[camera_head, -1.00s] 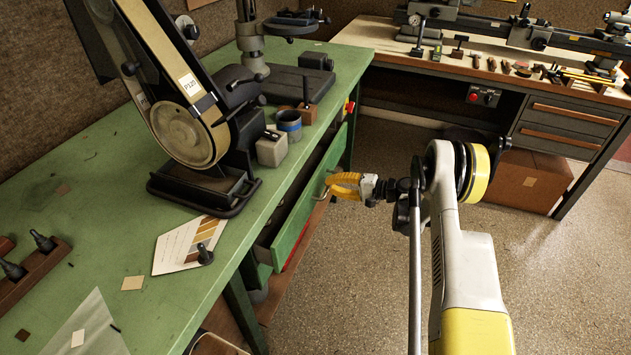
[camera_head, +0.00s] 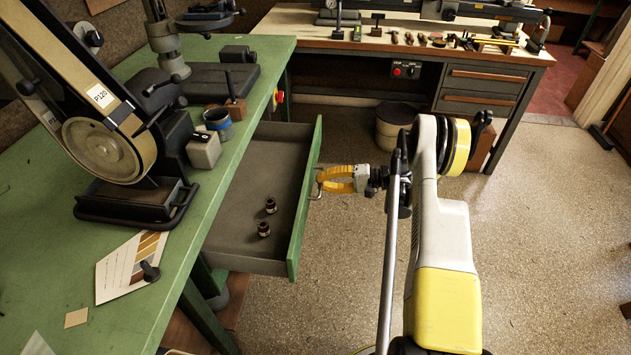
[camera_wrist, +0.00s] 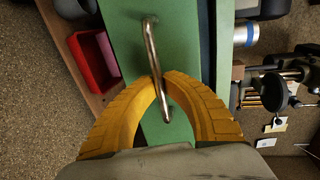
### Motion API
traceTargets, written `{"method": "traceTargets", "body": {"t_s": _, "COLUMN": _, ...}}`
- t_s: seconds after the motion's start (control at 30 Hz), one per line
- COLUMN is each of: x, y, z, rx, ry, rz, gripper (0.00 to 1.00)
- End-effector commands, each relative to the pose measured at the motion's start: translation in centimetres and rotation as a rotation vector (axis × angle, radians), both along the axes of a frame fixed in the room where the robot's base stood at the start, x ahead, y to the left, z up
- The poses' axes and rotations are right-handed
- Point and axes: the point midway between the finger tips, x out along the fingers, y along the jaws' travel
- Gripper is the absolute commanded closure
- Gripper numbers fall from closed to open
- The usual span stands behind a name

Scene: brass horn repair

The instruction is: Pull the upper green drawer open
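The upper green drawer (camera_head: 305,205) stands well out from under the green workbench (camera_head: 215,185). Its grey inside shows, with two small dark fittings (camera_head: 267,217) lying in it. Its metal handle (camera_wrist: 151,60) is a bent bar on the green front. My gripper (camera_head: 322,180) is at the handle on the drawer's outer side. In the wrist view the yellow fingers (camera_wrist: 161,80) close together at their tips around the handle bar.
A belt grinder (camera_head: 100,150) and a blue-banded cup (camera_head: 218,122) stand on the bench above the drawer. A red bin (camera_wrist: 95,60) shows beside the drawer front in the wrist view. The speckled floor (camera_head: 540,240) to the right is clear.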

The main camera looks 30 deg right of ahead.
Motion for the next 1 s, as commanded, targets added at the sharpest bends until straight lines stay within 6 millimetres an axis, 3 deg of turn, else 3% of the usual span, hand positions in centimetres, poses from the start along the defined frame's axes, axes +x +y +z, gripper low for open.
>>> {"method": "traceTargets", "body": {"t_s": 0.3, "x": 0.0, "y": 0.0, "z": 0.1, "rx": 0.001, "ry": -0.001, "rz": 0.0, "gripper": 1.0}}
{"method": "traceTargets", "body": {"t_s": 0.33, "x": 0.0, "y": 0.0, "z": 0.1, "rx": 0.001, "ry": -0.001, "rz": -0.001, "gripper": 0.84}}
{"method": "traceTargets", "body": {"t_s": 0.4, "x": 0.0, "y": 0.0, "z": 0.1, "rx": 0.001, "ry": -0.001, "rz": -0.001, "gripper": 0.68}}
{"method": "traceTargets", "body": {"t_s": 0.77, "x": -0.2, "y": -0.4, "z": 0.1, "rx": 0.001, "ry": -0.001, "rz": -0.001, "gripper": 0.68}}
{"method": "traceTargets", "body": {"t_s": 1.0, "x": -2.8, "y": -4.0, "z": 1.0, "rx": 0.001, "ry": 0.0, "rz": -0.004, "gripper": 0.68}}
